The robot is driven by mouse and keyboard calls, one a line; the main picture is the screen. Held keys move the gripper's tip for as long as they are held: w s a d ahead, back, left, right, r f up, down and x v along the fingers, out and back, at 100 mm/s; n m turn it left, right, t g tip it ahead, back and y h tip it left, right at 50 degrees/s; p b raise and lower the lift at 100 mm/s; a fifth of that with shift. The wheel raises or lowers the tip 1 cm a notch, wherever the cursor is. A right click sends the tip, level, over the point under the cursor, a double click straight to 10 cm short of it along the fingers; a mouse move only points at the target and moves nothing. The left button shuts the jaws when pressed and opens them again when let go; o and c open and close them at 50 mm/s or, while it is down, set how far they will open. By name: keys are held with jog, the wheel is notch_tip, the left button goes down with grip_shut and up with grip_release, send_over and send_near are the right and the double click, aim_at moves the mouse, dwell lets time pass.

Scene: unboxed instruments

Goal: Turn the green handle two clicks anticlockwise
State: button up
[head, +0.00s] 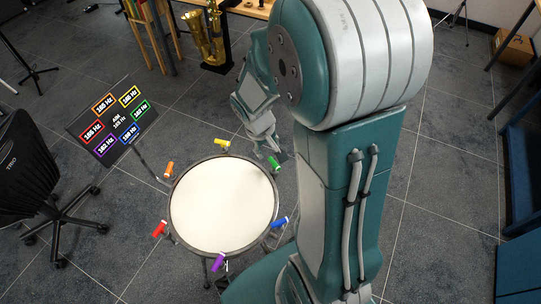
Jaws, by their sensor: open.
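The green handle (273,163) is on the upper right rim of a round drum with a cream head (224,205). My gripper (271,154) is at the green handle, its fingertips right beside it. The gripper is open; whether the fingers straddle or touch the handle is too small to tell. Other handles sit around the rim: yellow (222,143) at the top, orange (169,169) at the upper left, red (159,229) at the left, purple (218,262) at the bottom, blue (279,223) at the lower right.
A dark board (113,121) with coloured frequency labels stands left of the drum. A black chair (27,165) is at the far left. A brass instrument (205,40) stands at the back. A cardboard box (513,48) is at the upper right.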

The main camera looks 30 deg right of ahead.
jog(key=shift+a+r, duration=0.15)
jog(key=shift+r, duration=0.6)
jog(key=shift+a+r, duration=0.15)
jog(key=shift+r, duration=0.55)
jog(key=s+a+r+t+y, duration=0.1)
jog(key=s+a+r+t, duration=0.1)
jog(key=s+a+r, duration=0.2)
jog(key=s+a+r+t+y, duration=0.1)
jog(key=s+a+r+t, duration=0.2)
jog(key=s+r, duration=0.4)
jog(key=shift+s+a+r+m, duration=0.4)
jog(key=shift+a+r, duration=0.05)
jog(key=shift+r, duration=2.65)
